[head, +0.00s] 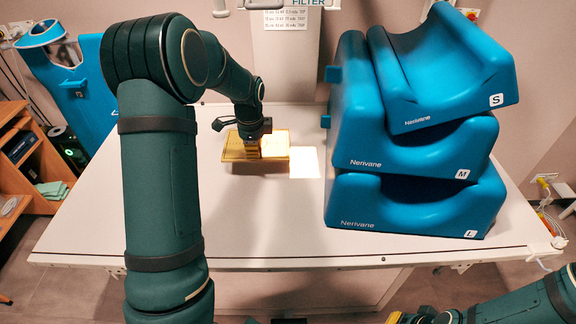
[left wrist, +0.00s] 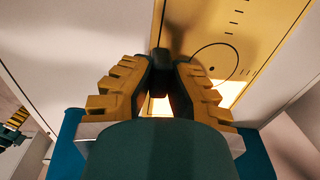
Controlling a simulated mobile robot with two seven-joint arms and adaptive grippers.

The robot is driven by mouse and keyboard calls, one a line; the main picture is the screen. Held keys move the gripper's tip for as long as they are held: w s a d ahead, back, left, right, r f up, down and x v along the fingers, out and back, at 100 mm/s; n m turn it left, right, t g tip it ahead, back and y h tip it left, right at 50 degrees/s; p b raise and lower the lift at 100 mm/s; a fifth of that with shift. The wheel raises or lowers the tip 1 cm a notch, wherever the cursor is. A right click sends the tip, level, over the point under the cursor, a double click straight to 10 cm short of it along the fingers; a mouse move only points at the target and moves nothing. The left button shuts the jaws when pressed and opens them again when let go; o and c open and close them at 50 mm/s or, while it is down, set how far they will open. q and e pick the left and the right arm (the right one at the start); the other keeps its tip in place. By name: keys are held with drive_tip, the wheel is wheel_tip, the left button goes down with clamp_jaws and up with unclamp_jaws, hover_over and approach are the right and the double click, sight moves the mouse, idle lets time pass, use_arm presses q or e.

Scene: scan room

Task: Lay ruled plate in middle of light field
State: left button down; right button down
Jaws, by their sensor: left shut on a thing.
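The ruled plate (head: 276,153) is a flat yellow sheet above the white table in the head view, with a shadow below it. In the left wrist view the plate (left wrist: 215,35) shows black tick marks and a circle. My left gripper (head: 252,142) is shut on the plate; its yellow finger pads (left wrist: 163,75) flank a dark part there. The light field (head: 304,163) is a bright white patch at the plate's right edge. The plate may hide some of it. My right gripper (head: 400,317) shows only partly at the bottom right, its jaw opening unclear.
The white table (head: 130,225) is clear at its front and left. Stacked blue Nerivane cushions (head: 415,205) stand on the right, close to the light field. A grey column (head: 283,70) stands behind the table. A wooden shelf (head: 35,165) is at the left.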

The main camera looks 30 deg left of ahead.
sight(287, 157)
use_arm(q)
drive_tip(key=w+d, duration=0.1)
drive_tip(key=d, duration=0.1)
drive_tip(key=w+d, duration=0.2)
drive_tip(key=d, duration=0.1)
drive_tip(key=w+d, duration=0.2)
drive_tip(key=d, duration=0.1)
drive_tip(key=shift+d, duration=0.15)
drive_tip(key=shift+f, duration=0.7)
drive_tip(key=shift+a+f+b, duration=0.25)
drive_tip(key=shift+f+b, duration=0.1)
drive_tip(key=shift+f, duration=0.45)
wheel_tip(287, 157, down, 4)
drive_tip(key=shift+d+r+b, duration=0.1)
drive_tip(key=shift+b, duration=0.25)
drive_tip(key=shift+w, duration=0.1)
drive_tip(key=shift+d, duration=0.1)
drive_tip(key=c, duration=1.1)
unclamp_jaws()
